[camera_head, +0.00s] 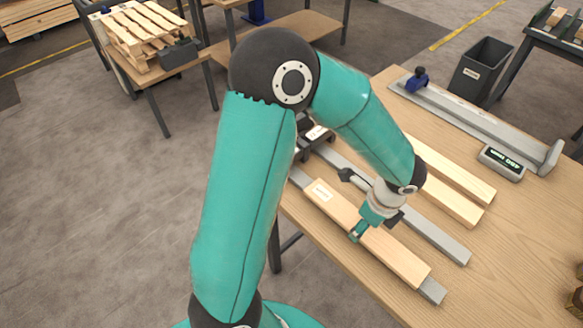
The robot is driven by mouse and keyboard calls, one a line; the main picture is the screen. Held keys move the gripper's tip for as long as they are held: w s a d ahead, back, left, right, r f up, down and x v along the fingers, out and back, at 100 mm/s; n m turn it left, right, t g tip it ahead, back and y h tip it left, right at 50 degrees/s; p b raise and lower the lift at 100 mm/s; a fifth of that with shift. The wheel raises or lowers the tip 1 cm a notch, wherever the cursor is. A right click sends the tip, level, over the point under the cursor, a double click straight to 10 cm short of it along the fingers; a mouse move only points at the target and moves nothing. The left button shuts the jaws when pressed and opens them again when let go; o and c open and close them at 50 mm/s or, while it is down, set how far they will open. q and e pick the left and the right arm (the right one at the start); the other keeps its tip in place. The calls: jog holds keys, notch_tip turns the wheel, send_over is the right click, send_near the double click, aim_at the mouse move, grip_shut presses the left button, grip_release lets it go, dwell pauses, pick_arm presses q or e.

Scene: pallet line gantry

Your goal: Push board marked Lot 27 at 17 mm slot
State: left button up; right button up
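A pale wooden board (404,259) with a small white label (322,192) lies lengthwise along a grey metal rail (433,291) at the table's near-left side. The label is too small to read. My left gripper (366,227) points down over the middle of this board, at or just above it. Its fingers are small and partly hidden, so I cannot tell whether they are open, shut or touching the wood. A second grey rail (440,240) runs parallel just beyond. No slot or width mark is readable. My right gripper is out of view.
Two loose boards (452,180) lie behind the rails. A long grey gauge (475,122) with a blue clamp (416,80) and a small display box (501,163) sit farther back. A dark bin (482,70) stands beyond the table (520,225). My arm hides the rails' far-left ends.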

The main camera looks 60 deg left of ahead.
aim_at(332, 201)
pick_arm(q)
jog(key=shift+s+a+f+p, duration=0.1)
jog(key=shift+s+a, duration=0.15)
jog(key=shift+a, duration=0.8)
jog(key=shift+s+a+r+p, duration=0.1)
jog(key=shift+s+a, duration=0.2)
jog(key=shift+a, duration=0.7)
jog(key=shift+s+a+f+p, duration=0.1)
jog(key=shift+s+a, duration=0.15)
jog(key=shift+a, duration=0.9)
jog(key=shift+a, duration=0.1)
jog(key=shift+s+a+f+p, duration=0.1)
jog(key=shift+s+a+p, duration=0.15)
jog(key=shift+a, duration=0.75)
jog(key=shift+s+a+r+p, duration=0.1)
jog(key=shift+s+a+p, duration=0.1)
jog(key=shift+a, duration=0.8)
jog(key=shift+s+a+f+p, duration=0.15)
jog(key=shift+s+a, duration=0.1)
jog(key=shift+a, duration=0.75)
jog(key=shift+d, duration=0.1)
